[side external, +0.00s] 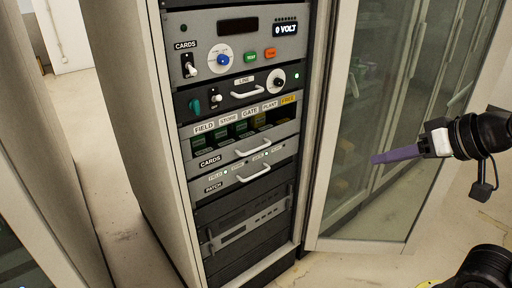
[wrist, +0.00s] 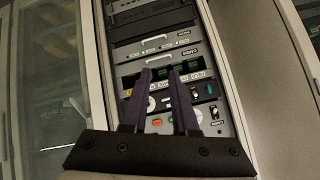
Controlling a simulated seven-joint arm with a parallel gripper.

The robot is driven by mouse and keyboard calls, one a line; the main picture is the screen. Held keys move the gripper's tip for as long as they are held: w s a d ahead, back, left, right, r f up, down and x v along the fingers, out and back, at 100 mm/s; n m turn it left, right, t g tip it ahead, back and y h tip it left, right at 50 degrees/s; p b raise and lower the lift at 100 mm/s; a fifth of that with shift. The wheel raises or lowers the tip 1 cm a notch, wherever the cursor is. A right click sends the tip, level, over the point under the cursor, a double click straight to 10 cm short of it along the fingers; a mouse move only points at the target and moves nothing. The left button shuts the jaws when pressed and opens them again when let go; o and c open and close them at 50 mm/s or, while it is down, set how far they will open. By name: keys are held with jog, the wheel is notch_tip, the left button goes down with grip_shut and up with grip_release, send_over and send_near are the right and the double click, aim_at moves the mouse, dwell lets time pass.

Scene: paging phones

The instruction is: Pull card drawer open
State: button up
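The drawer labelled CARDS (side external: 210,161) is in the grey rack in the side external view, below a row of slots with green and yellow cards. It has a white bow handle (side external: 253,148) and its front looks flush with the rack. In the wrist view the rack appears upside down, with the CARDS drawer (wrist: 188,50) beyond my fingertips. My gripper (side external: 374,159) has purple fingers and is right of the rack, in front of the glass door and well apart from the handle. The wrist view shows the fingers (wrist: 160,72) spread with nothing between them.
A BATCH panel (side external: 214,185) with a similar white handle sits just below. A LINE panel (side external: 246,80) with knobs and a handle is above, under the 0 VOLT panel (side external: 285,30). An open glass door (side external: 365,150) stands at the rack's right. Space before the rack is clear.

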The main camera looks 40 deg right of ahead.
aim_at(259, 149)
jog(key=w+r+m+t, duration=0.5)
jog(key=w+r+m, duration=0.1)
jog(key=w+r, duration=0.35)
jog(key=w+d+m+t+h, duration=0.3)
jog(key=w+m+t+h, duration=0.25)
jog(key=w+m, duration=0.95)
jog(key=w+a+f+n+g+h, duration=0.1)
jog(key=w+a+f, duration=0.1)
jog(key=f, duration=0.9)
jog(key=w+a+f+h, duration=0.1)
jog(key=w+f, duration=0.1)
jog(key=f, duration=0.9)
jog(key=w+a+f+n+g+h, duration=0.1)
jog(key=w+a+f, duration=0.1)
jog(key=f, duration=1)
jog(key=x, duration=1.4)
jog(key=shift+s+r, duration=0.1)
jog(key=shift+r, duration=0.15)
jog(key=shift+a, duration=0.1)
grip_shut()
